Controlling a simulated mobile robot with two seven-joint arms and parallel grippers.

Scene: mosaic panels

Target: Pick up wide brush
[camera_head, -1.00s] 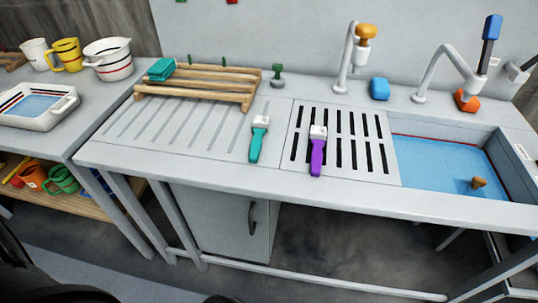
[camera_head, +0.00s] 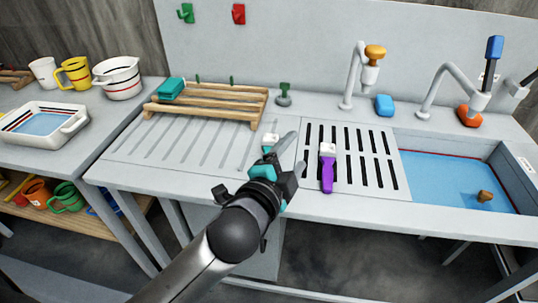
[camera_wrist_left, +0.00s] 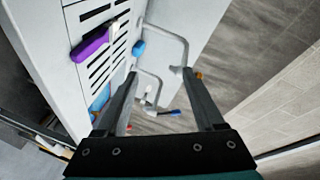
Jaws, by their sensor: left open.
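My right gripper is not in view.
A wooden rack (camera_head: 207,102) with a teal block (camera_head: 171,89) stands at the back left. The sink (camera_head: 455,178) with blue water is at the right, below two taps (camera_head: 352,75). A blue sponge (camera_head: 384,105) lies behind the drain panel. A white basin (camera_head: 75,125) stands on the left table.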

